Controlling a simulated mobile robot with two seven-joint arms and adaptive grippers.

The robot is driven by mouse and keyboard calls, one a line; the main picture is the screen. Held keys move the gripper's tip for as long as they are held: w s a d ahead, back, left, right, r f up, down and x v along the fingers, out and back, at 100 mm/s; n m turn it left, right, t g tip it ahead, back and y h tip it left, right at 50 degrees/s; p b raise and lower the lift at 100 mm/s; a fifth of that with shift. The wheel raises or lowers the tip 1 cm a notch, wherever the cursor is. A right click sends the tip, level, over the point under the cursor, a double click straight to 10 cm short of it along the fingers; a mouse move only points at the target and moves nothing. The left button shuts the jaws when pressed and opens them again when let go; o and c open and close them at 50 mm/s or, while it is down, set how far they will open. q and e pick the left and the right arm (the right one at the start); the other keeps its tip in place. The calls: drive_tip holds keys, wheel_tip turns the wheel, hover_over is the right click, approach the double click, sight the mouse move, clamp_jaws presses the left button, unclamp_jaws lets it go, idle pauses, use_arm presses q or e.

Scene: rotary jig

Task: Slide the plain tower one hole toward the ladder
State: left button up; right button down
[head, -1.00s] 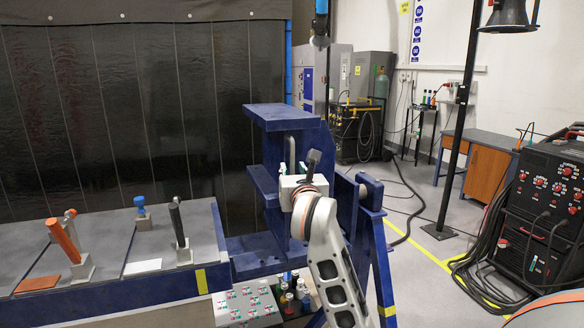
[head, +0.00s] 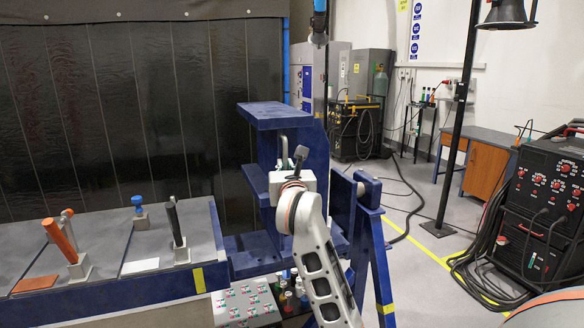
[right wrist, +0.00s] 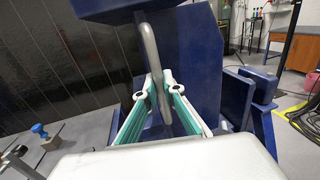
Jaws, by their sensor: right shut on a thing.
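A dark blue tower (head: 316,145) with a top plate and a shelf stands on the blue jig; it also shows in the right wrist view (right wrist: 195,65). I take it as the plain tower. A grey bar handle (right wrist: 148,45) runs down its near face. My right gripper (right wrist: 162,82) is shut on this handle, its teal-padded fingers on both sides of it. In the head view the gripper (head: 285,168) hides the handle's lower part. I cannot make out the ladder or the row of holes. My left gripper is not in view.
A grey bench (head: 95,245) with an orange-handled clamp (head: 62,240), a black-handled clamp (head: 175,225) and a blue knob (head: 138,202) stands at the left. A blue trestle (head: 378,250) stands right of the tower. Bottles (head: 290,285) stand below.

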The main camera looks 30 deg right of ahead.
drive_tip(key=a, duration=0.2)
drive_tip(key=w+a, duration=0.1)
drive_tip(key=a, duration=0.1)
drive_tip(key=c, duration=2.2)
unclamp_jaws()
drive_tip(key=shift+d, duration=0.2)
drive_tip(key=shift+o, duration=0.2)
drive_tip(key=shift+a, duration=0.1)
drive_tip(key=v, duration=1.2)
drive_tip(key=shift+s, duration=0.1)
